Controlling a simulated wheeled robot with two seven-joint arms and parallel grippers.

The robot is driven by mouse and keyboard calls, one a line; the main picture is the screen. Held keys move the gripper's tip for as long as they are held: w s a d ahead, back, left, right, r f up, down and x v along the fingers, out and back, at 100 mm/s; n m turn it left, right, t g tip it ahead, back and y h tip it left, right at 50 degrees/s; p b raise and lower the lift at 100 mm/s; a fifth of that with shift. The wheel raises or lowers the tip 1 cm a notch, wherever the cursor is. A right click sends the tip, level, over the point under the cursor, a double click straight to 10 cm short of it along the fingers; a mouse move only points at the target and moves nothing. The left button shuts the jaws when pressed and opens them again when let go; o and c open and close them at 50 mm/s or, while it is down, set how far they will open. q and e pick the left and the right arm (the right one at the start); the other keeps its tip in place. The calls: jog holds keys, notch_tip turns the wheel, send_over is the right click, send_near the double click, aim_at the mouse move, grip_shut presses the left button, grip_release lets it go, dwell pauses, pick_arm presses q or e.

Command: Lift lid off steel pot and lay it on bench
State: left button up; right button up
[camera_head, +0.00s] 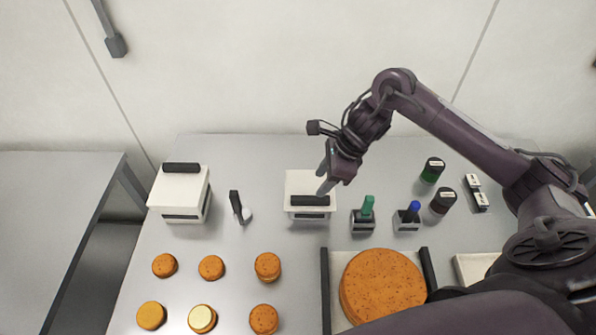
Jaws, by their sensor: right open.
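No steel pot is clearly recognisable. A white, square-edged container (299,181) with a black bar handle (310,200) stands at the middle back of the bench (255,155). A similar white container (181,190) with a black bar on top stands at the left. My right gripper (325,184) is open, fingers pointing down, right at the middle container, close to its black handle. I cannot tell whether the fingers touch the handle or straddle it. My left gripper is not in view.
Several small orange-brown rounds (211,267) lie at front left. A large round (381,284) sits between black side bars. Green-handled (367,206) and blue-handled (412,210) tools stand in holders, near dark jars (432,169). A black-handled tool (236,204) lies between the containers.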

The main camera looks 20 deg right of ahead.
aim_at(307, 198)
jog(key=shift+a+f+p, duration=0.35)
jog(key=shift+f+p, duration=0.05)
jog(key=shift+f, duration=0.2)
jog(key=shift+a+f, duration=0.2)
jog(key=shift+f, duration=0.15)
jog(key=p+x, duration=0.3)
jog(key=x, duration=0.1)
jog(key=shift+w+a+p, duration=0.2)
jog(key=shift+a+p, duration=0.05)
jog(key=shift+p, duration=0.1)
jog(key=shift+w+a+f, duration=0.1)
jog(key=shift+w+f, duration=0.05)
jog(key=shift+f, duration=0.4)
pick_arm(q)
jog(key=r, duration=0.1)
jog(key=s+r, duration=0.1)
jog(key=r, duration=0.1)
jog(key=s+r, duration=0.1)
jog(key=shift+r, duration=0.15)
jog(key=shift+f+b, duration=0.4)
jog(key=shift+b, duration=0.15)
pick_arm(e)
jog(key=shift+f, duration=0.2)
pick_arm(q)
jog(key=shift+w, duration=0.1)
pick_arm(e)
grip_shut()
